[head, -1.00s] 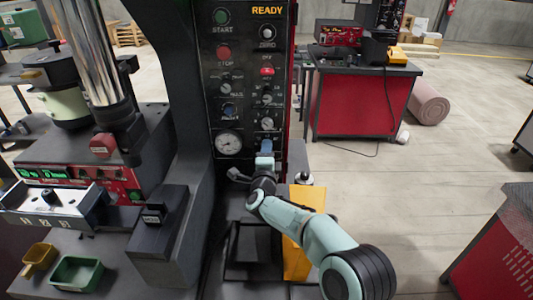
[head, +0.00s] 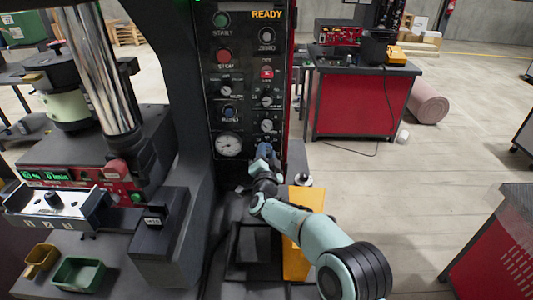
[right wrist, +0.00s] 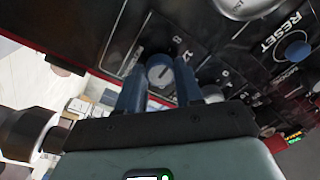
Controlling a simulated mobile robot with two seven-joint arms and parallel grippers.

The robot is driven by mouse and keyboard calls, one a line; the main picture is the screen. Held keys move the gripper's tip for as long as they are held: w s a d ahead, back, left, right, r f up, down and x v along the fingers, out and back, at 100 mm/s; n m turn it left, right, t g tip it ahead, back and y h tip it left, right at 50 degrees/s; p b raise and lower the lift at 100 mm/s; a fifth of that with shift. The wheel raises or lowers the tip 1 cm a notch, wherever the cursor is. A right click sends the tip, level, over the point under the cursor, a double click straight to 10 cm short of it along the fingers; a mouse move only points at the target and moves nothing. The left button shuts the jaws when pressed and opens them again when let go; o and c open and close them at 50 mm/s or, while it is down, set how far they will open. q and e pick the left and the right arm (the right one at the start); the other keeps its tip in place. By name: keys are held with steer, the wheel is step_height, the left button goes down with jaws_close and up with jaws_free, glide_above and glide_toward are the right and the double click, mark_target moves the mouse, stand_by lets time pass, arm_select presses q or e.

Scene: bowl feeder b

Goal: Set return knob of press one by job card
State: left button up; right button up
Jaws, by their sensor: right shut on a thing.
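The press's black control panel (head: 245,80) stands upright in the middle of the head view, with a lit READY sign at its top. It carries buttons, small knobs and a round gauge (head: 228,145). My right gripper (head: 264,150) is at the panel's lower right, just below a visible knob (head: 267,125). In the right wrist view its two blue fingers (right wrist: 159,88) are shut on a round grey knob (right wrist: 160,71) with a pale pointer line. Numbers are printed around that knob. Its name label is not readable. I cannot make out a job card. My left gripper is not in view.
A blue RESET button (right wrist: 298,50) is at the right of the wrist view. A yellow panel (head: 297,255) stands close beside my right forearm. Left are a green bin (head: 78,274), a yellow bin (head: 41,260) and a metal fixture (head: 55,203). Open floor lies right.

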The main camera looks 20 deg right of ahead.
stand_by(0.4)
steer(key=o, duration=1)
steer(key=shift+o, duration=0.2)
steer(key=b+v, duration=0.2)
steer(key=v, duration=1.1)
steer(key=shift+s, duration=0.2)
steer(key=shift+a, duration=0.1)
